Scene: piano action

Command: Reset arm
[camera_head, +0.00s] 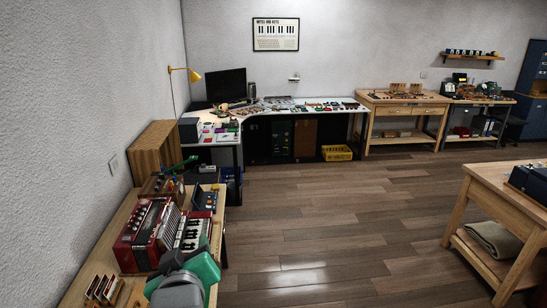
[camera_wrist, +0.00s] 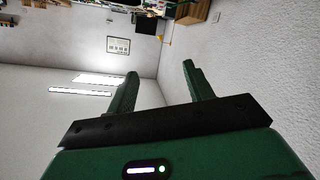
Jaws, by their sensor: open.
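My gripper shows in the wrist view (camera_wrist: 158,78), with its two green fingers spread wide apart and nothing between them. In the head view, part of my green and grey arm (camera_head: 185,280) shows at the bottom, over the near end of the left workbench. A red accordion (camera_head: 150,232) stands on that bench just beyond the arm. The fingertips cannot be made out in the head view.
The left wooden bench (camera_head: 95,262) runs along the wall with a slatted wooden box (camera_head: 155,157) at its far end. A white curved desk (camera_head: 285,108), a wooden workbench (camera_head: 405,100) and a yellow crate (camera_head: 337,153) stand at the back. The middle floor (camera_head: 330,215) is clear.

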